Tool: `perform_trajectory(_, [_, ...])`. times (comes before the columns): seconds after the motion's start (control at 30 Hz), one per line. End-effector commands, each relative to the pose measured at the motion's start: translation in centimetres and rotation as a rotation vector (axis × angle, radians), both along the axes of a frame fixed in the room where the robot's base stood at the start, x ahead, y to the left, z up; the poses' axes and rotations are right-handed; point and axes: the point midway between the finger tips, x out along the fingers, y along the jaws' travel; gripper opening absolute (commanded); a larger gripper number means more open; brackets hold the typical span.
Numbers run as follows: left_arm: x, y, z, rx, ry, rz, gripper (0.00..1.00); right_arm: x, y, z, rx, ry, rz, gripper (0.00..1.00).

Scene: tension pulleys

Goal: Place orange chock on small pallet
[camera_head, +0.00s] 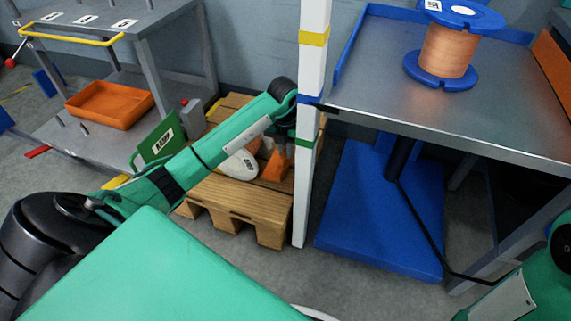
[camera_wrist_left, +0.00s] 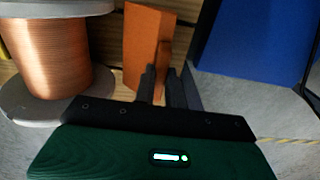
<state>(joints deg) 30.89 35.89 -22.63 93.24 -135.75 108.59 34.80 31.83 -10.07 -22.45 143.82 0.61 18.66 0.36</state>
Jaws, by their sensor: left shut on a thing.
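The orange chock (camera_head: 276,166) is over the right part of the small wooden pallet (camera_head: 236,197), beside the white post. My left gripper (camera_head: 287,143) reaches down there and is shut on the chock; the arm and post partly hide it. In the left wrist view the chock (camera_wrist_left: 142,45) stands between the fingers of the left gripper (camera_wrist_left: 163,85), with pallet boards (camera_wrist_left: 112,60) behind it. I cannot tell whether the chock touches the boards. My right gripper is out of view; only part of that arm shows at the lower right.
A copper wire spool with pale flanges (camera_wrist_left: 48,55) is on the pallet, left of the chock. A white striped post (camera_head: 309,120) rises close on the right, with a blue platform (camera_head: 375,225) beyond. A metal table (camera_head: 440,115) holds another spool.

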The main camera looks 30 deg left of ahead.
Motion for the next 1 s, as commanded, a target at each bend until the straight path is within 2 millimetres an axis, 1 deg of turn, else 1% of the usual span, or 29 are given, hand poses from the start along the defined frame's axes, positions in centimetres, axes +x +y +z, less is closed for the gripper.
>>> perform_trajectory(0.07, [0.0,0.0,-0.5,-0.001,0.000,0.000,0.00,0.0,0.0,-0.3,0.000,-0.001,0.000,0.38])
perform_trajectory(0.33, [0.0,0.0,-4.2,-0.001,0.000,0.001,0.00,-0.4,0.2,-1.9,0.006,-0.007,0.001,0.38])
perform_trajectory(0.73, [0.0,0.1,-4.5,0.001,0.000,0.000,0.00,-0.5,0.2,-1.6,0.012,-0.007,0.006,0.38])
perform_trajectory(0.77, [0.0,0.0,-4.5,0.001,0.000,0.000,0.16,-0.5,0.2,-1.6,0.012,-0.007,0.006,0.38])
perform_trajectory(0.83, [0.0,0.0,-4.5,0.001,0.000,0.000,0.30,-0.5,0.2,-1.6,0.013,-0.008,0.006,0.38])
perform_trajectory(0.87, [0.0,0.0,-4.5,0.001,0.000,0.000,0.34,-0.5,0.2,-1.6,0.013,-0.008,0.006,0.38])
perform_trajectory(1.0, [0.0,0.0,-4.5,0.000,0.000,0.000,0.34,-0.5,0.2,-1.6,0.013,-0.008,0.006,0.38])
